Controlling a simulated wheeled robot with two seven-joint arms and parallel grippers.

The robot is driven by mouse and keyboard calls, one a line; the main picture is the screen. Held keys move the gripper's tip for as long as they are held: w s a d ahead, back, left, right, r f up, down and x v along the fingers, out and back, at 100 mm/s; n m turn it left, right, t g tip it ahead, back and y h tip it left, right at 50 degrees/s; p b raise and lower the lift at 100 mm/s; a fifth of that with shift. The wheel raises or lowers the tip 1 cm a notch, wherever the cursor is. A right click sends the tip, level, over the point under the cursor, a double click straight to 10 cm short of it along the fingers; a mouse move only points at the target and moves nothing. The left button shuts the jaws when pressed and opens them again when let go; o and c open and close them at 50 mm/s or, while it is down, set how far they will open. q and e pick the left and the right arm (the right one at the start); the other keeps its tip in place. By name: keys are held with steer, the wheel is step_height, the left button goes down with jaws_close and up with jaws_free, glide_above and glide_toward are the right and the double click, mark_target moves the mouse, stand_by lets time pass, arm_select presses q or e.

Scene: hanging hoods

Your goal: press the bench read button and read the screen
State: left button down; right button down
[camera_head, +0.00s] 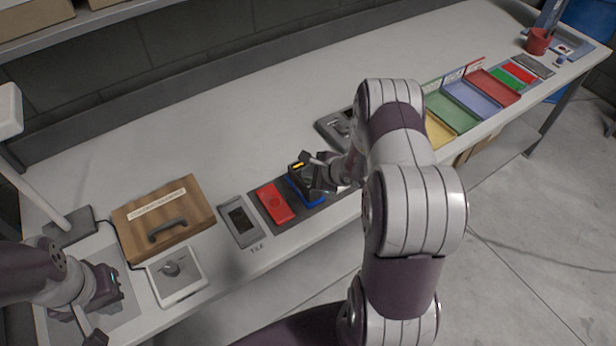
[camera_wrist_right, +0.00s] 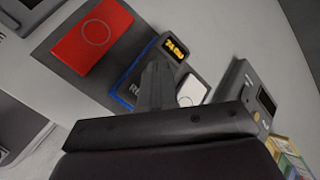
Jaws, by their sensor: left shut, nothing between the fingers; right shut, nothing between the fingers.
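The bench reader (camera_head: 304,187) is a dark box with a blue edge, and it also shows in the right wrist view (camera_wrist_right: 131,84). Its screen (camera_wrist_right: 175,49) is lit with short orange-yellow characters, too small and tilted to read surely. White letters starting "RE" are partly hidden. My right gripper (camera_wrist_right: 156,82) is shut and empty, over the reader's face; I cannot tell whether it touches. My left gripper (camera_head: 94,338) is shut and empty at the lower left, far from the reader.
A red block (camera_head: 274,204) and a grey device (camera_head: 241,221) lie left of the reader. A wooden case (camera_head: 165,216) and a white dial panel (camera_head: 177,275) are further left. Coloured trays (camera_head: 452,112) stand right, beyond my arm. The bench's back strip is clear.

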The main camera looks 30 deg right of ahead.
mark_target(310, 180)
stand_by(0.4)
steer(key=shift+r+p, duration=0.35)
steer(key=shift+r, duration=0.4)
steer(key=shift+r, duration=0.1)
steer(key=shift+r+p, duration=1.5)
steer(key=shift+r, duration=0.95)
steer(key=shift+f, duration=0.1)
